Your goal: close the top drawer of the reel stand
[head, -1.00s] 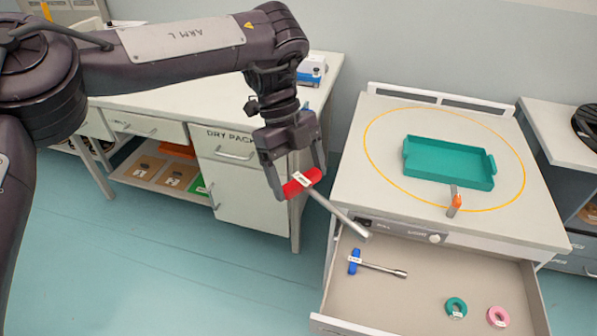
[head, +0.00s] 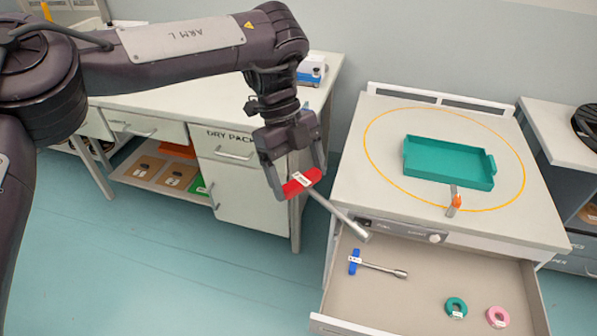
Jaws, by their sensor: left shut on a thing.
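The reel stand (head: 378,190) stands at the right in the head view, and its top drawer (head: 395,310) is pulled out wide. In the drawer lie a blue-handled tool (head: 378,267), a teal ring (head: 456,307) and a pink ring (head: 497,316). My left gripper (head: 294,190) is shut on the red handle of a tool (head: 302,183). That tool's metal shaft slants down to the right, its tip showing over the drawer's back left corner. My left gripper is left of the stand, above the floor. My right gripper is out of view.
A teal tray (head: 448,163) sits on the stand top inside a yellow oval line. A small orange-and-grey item (head: 454,202) stands near the top's front edge. A white workbench (head: 180,100) is at the left, and another unit (head: 560,140) at the right. Blue floor is clear in front.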

